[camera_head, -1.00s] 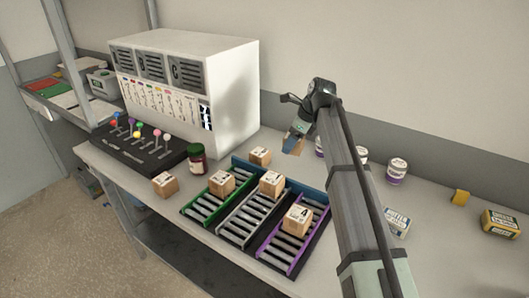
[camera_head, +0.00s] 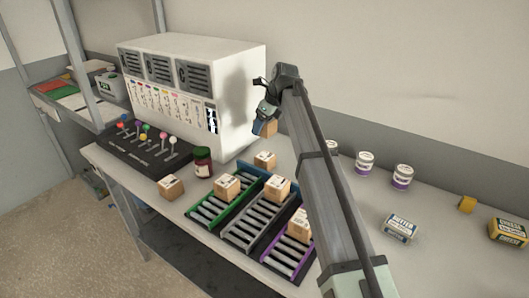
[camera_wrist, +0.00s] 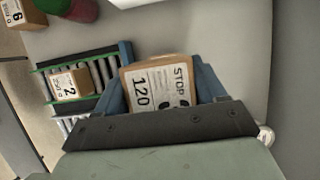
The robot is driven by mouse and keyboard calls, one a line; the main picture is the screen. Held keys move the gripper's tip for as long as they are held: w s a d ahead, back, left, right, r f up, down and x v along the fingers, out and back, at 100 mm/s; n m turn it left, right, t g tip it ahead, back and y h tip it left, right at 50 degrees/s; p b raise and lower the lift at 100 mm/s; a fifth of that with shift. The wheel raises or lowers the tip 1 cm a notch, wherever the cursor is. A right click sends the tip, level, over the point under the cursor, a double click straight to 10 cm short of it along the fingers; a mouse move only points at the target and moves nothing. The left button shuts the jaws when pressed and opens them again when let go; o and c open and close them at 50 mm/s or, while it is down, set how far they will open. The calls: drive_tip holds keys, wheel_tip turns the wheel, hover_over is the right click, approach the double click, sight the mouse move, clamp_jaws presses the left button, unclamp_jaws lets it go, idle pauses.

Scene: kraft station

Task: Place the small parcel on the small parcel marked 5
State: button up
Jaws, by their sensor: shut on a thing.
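My gripper (camera_head: 265,120) is raised over the back of the table, beside the white cabinet. It is shut on a small brown parcel (camera_wrist: 155,86) with a white label reading "STOP 120", between its blue fingers in the wrist view; part of this parcel shows in the head view (camera_head: 270,129). A loose parcel (camera_head: 265,160) stands on the table below the gripper, behind the roller lanes; its number is unreadable. A parcel marked 2 (camera_wrist: 70,85) sits on the green-edged lane, and one marked 6 (camera_wrist: 18,14) is at the wrist view's corner. I cannot make out a 5.
Parcels also sit on the middle lane (camera_head: 277,188) and purple lane (camera_head: 299,226). A dark red jar (camera_head: 202,162) stands near the white cabinet (camera_head: 225,75) and lever panel (camera_head: 150,148). White tubs (camera_head: 402,177) and a butter pack (camera_head: 400,227) are right of my arm.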

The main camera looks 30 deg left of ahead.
sight(273, 127)
drive_tip(key=shift+f, duration=4.65)
drive_tip(key=shift+f, duration=0.15)
drive_tip(key=o, duration=1.1)
drive_tip(key=v, duration=1.2)
drive_tip(key=shift+d, duration=0.1)
